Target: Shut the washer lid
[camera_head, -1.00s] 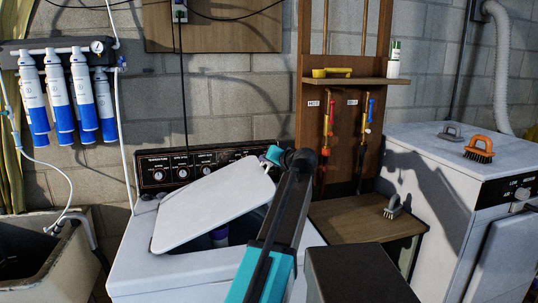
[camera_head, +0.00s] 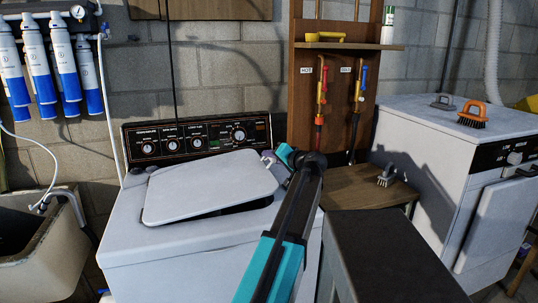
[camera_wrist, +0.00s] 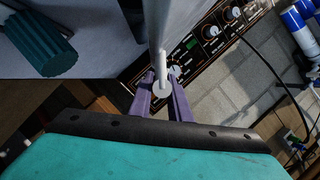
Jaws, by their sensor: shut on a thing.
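The washer (camera_head: 190,252) is a white top-loader with a dark control panel (camera_head: 195,138) at its back. Its light grey lid (camera_head: 205,190) is tilted low over the opening, with a dark gap under its front and right edges. My gripper (camera_head: 268,158) is at the lid's back right corner. In the wrist view, the purple fingers of my gripper (camera_wrist: 162,100) sit on either side of the lid (camera_wrist: 162,40), which shows edge-on, and are shut on its edge. The inside of the washer is mostly hidden.
A second white appliance (camera_head: 430,150) bearing brushes stands further right. A sink (camera_head: 35,235) is at left.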

